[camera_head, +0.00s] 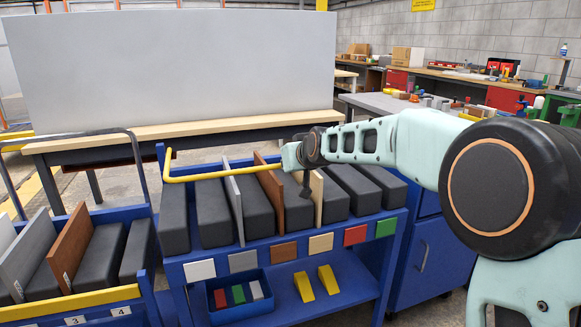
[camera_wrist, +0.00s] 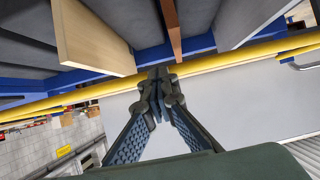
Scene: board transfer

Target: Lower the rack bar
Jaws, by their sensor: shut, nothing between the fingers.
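The yellow rack bar (camera_head: 220,174) runs across the upper part of the blue rack (camera_head: 235,251), above the slots. Its left end bends upward, and its right part is hidden behind my arm. My gripper (camera_head: 306,191) is shut and empty at the bar, near the rack's middle. In the wrist view the bar (camera_wrist: 226,60) crosses the picture, and my closed fingertips (camera_wrist: 158,74) overlap it; I cannot tell whether they touch it. Boards stand between dark blocks in the rack: grey (camera_head: 234,192), brown (camera_head: 269,186) and pale wood (camera_head: 317,196).
A blue cart (camera_head: 82,300) with grey and brown boards stands at the left. A table (camera_head: 180,130) with a large grey panel (camera_head: 170,70) is behind the rack. A blue bin (camera_head: 240,308) and yellow wedges (camera_head: 303,287) lie on the lower shelf. A blue cabinet (camera_head: 424,262) stands right.

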